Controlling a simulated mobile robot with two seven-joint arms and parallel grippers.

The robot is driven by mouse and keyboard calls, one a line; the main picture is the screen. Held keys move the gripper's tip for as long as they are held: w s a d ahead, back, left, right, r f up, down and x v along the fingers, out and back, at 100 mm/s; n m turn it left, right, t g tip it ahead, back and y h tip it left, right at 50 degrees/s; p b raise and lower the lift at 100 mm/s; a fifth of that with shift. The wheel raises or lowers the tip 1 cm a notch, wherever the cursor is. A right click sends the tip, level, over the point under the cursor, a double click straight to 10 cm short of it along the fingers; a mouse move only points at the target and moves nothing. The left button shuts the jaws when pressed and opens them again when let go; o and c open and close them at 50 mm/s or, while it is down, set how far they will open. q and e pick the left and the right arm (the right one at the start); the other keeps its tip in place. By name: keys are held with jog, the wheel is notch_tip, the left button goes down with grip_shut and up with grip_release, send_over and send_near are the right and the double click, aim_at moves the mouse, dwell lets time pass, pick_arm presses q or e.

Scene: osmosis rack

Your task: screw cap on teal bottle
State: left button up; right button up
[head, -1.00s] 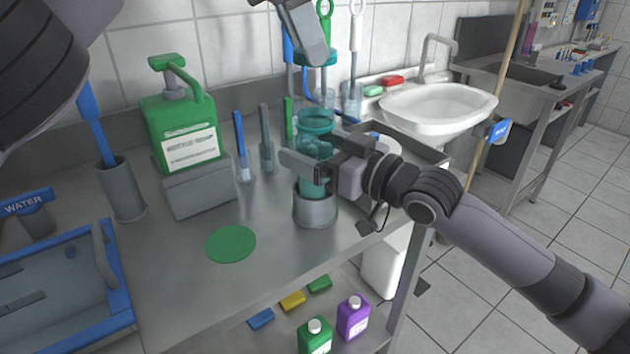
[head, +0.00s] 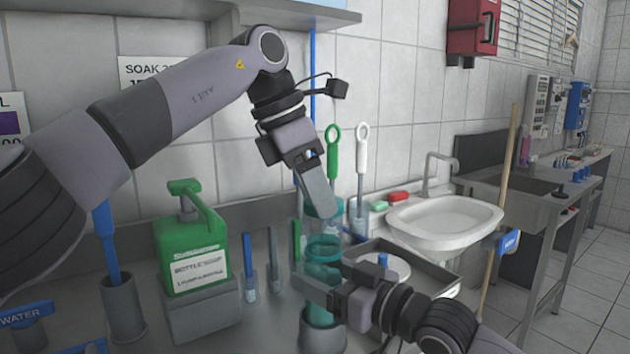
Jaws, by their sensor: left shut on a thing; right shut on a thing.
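The teal bottle (head: 322,251) stands upright in a grey cylindrical holder (head: 322,338) on the steel counter. My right gripper (head: 326,287) is shut on the bottle's side from the right, with one finger in front of it. My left gripper (head: 322,205) comes down from above and is shut on the teal cap (head: 331,222), right over the bottle's mouth. The left finger hides part of the cap. I cannot tell whether the cap touches the rim.
A green soap jug (head: 190,245) on a grey block and several brushes in holders stand to the left. Behind and right are a green-handled brush (head: 333,150), a white-handled brush (head: 361,150), a steel tray (head: 420,262) and a white sink (head: 445,218).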

pick_arm(q)
jog(key=shift+f, duration=1.15)
jog(key=shift+f, duration=0.1)
jog(key=shift+f, duration=0.8)
jog(key=shift+f, duration=0.55)
pick_arm(e)
grip_shut()
pick_arm(q)
jog(key=shift+w+m+g, duration=0.25)
jog(key=shift+m+g, duration=0.45)
jog(key=shift+m, duration=0.9)
jog(key=o, duration=1.2)
